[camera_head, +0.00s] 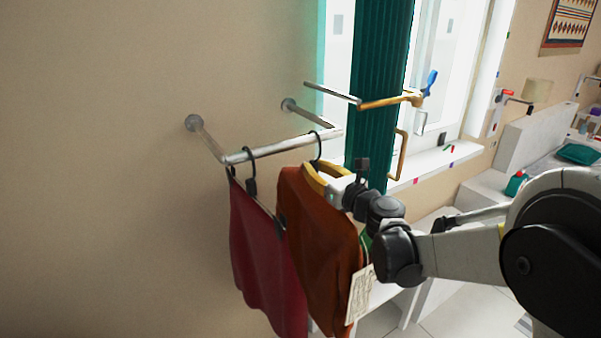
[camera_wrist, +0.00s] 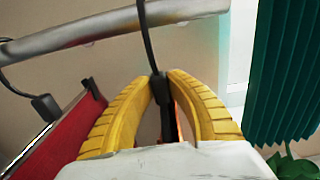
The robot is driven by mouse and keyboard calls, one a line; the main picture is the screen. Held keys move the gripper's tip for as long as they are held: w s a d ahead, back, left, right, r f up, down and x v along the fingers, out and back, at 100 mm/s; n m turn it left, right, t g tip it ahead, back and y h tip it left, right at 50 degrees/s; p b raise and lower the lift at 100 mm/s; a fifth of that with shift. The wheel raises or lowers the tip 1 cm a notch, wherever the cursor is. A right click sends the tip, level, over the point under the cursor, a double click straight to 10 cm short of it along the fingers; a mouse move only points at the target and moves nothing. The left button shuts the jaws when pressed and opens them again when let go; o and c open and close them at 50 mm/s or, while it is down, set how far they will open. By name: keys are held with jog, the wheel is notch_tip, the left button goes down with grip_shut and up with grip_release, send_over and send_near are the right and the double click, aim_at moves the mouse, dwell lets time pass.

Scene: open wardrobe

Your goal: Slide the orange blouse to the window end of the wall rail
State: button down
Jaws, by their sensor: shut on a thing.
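The orange blouse (camera_head: 325,235) hangs by a black hook (camera_head: 317,146) from the wall rail (camera_head: 285,146), near the rail's right end, on the window side. A paper tag (camera_head: 360,293) hangs at its lower right. My gripper (camera_head: 328,178) has yellow fingers and is at the top of the blouse, just below the rail. In the wrist view the yellow fingers (camera_wrist: 160,85) close around the black hanger stem (camera_wrist: 152,45) under the rail (camera_wrist: 95,28). Only a thin strip of orange shows between the fingers; the rest of the blouse is hidden there.
A dark red garment (camera_head: 262,245) hangs on the same rail to the left, close beside the blouse; it shows in the wrist view (camera_wrist: 65,130). A green curtain (camera_head: 378,90) and another rail (camera_head: 335,93) stand behind the right end. A white bench is at right.

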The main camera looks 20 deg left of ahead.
jog(key=shift+w+d, duration=0.9)
jog(key=shift+w, duration=0.2)
jog(key=c, duration=1.3)
grip_release()
jog(key=shift+d, duration=0.1)
jog(key=shift+c, duration=0.2)
jog(key=v, duration=1.2)
